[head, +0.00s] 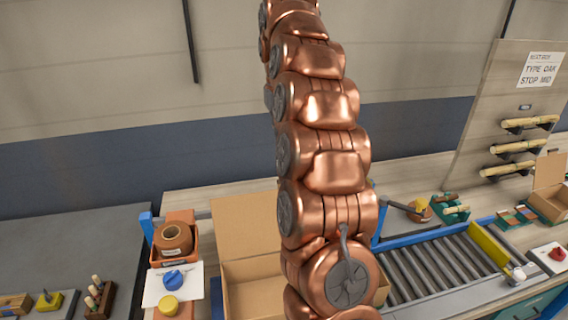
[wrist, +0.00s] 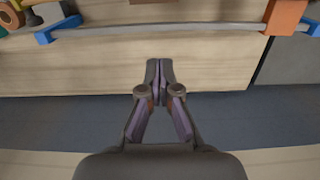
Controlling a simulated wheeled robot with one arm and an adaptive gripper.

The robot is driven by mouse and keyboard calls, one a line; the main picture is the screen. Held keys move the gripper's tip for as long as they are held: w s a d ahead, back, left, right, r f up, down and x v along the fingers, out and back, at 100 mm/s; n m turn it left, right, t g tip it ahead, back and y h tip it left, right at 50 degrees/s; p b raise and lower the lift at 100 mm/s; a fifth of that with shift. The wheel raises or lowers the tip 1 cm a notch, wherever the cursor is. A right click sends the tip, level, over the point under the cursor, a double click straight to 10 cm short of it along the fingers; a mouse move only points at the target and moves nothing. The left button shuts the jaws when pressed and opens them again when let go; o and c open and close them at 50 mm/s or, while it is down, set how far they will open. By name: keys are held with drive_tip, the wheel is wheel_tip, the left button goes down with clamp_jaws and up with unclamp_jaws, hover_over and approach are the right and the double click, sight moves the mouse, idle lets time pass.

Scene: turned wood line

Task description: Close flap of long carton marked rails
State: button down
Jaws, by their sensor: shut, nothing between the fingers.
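An open brown carton (head: 253,295) stands on the bench in the head view, partly hidden behind my copper arm. Its tall flap (head: 243,226) stands up at the back. No marking reading rails shows on it, and its right part is mostly covered by the arm. In the wrist view my gripper (wrist: 158,63) is shut and empty, with its fingertips together in front of pale wood. The gripper is not visible in the head view, and I cannot tell its distance from the carton. The carton is not clearly seen in the wrist view.
A smaller open carton (head: 552,203) stands at the far right. A roller conveyor (head: 440,266) lies right of the arm. An orange bin with a brown roll (head: 173,240) and a blue knob (head: 172,278) are left of the carton. A grey bar (wrist: 190,30) crosses the wrist view.

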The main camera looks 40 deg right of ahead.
drive_tip(key=s+a+f+b, duration=0.1)
drive_tip(key=s+f+b, duration=0.2)
drive_tip(key=f+b, duration=0.2)
wheel_tip(320, 180, down, 4)
drive_tip(key=shift+s+a+r, duration=0.25)
drive_tip(key=shift+s+a, duration=0.05)
drive_tip(key=shift+s, duration=0.1)
idle(0.6)
drive_tip(key=shift+s+a+b, duration=0.1)
drive_tip(key=shift+s+b, duration=0.1)
drive_tip(key=shift+b, duration=0.4)
